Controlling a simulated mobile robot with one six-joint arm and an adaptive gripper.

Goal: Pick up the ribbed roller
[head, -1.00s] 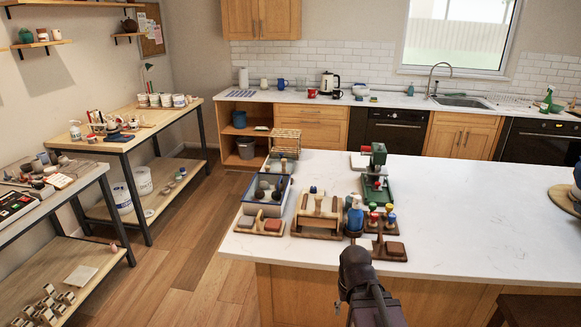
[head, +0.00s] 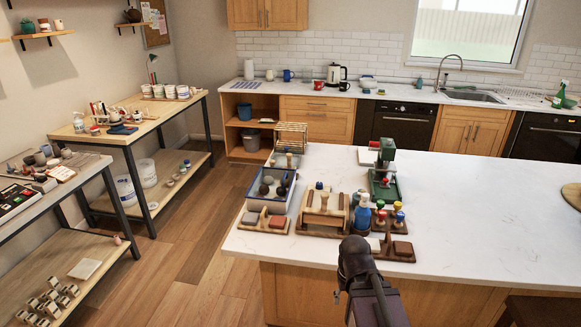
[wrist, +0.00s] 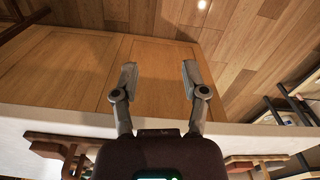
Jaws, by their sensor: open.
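I cannot pick out the ribbed roller for certain. A wooden stand (head: 323,212) with a pale cylinder-like part sits near the front left of the white island; its ribbing is too small to tell. My gripper (wrist: 159,78) shows in the wrist view with its two fingers wide apart and nothing between them. It faces the island's wooden front (wrist: 75,70) and the floor. In the head view my arm is at the island's front edge, just in front of the tools, and the fingers are mostly hidden.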

